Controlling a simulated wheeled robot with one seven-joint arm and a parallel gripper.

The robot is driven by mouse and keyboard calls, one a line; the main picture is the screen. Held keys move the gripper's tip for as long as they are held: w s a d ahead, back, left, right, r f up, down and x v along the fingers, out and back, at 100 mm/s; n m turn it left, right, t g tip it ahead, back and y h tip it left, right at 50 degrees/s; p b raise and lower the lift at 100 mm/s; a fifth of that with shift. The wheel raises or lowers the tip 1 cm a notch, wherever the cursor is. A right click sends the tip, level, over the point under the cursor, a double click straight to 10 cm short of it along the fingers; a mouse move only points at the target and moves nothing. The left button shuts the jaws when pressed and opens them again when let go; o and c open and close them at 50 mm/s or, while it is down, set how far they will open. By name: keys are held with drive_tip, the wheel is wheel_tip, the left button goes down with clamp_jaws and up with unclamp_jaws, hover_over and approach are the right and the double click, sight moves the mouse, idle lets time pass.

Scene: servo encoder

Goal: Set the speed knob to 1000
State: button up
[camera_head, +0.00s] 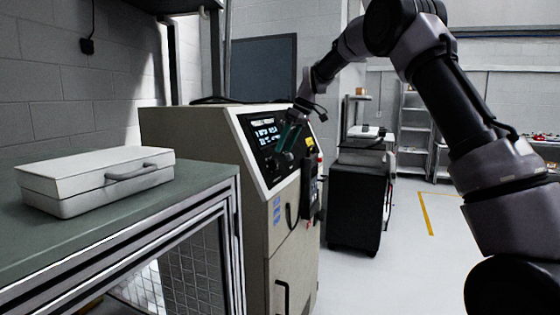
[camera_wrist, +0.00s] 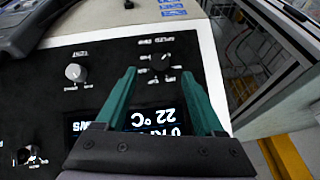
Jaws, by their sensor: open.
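The control panel (camera_head: 268,160) is on the sloped front of a beige cabinet, with a lit display (camera_head: 266,133). In the wrist view the panel appears upside down. The speed dial (camera_wrist: 153,57), with white scale marks and small lettering above it, lies between my fingertips. Its knob is dark on black, and I cannot read where it points. My gripper (camera_wrist: 158,72) is open, its two green fingers to either side of the dial; contact cannot be told. In the head view my gripper (camera_head: 290,137) is at the panel and hides part of it.
A light round knob (camera_wrist: 75,72) sits left of the dial in the wrist view. The display (camera_wrist: 150,120) shows 22 °C, partly covered by my gripper. A white case (camera_head: 95,180) lies on the green bench at left. A black cabinet (camera_head: 355,205) stands behind; floor right is open.

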sight(277, 163)
drive_tip(key=x, duration=0.6)
clamp_jaws()
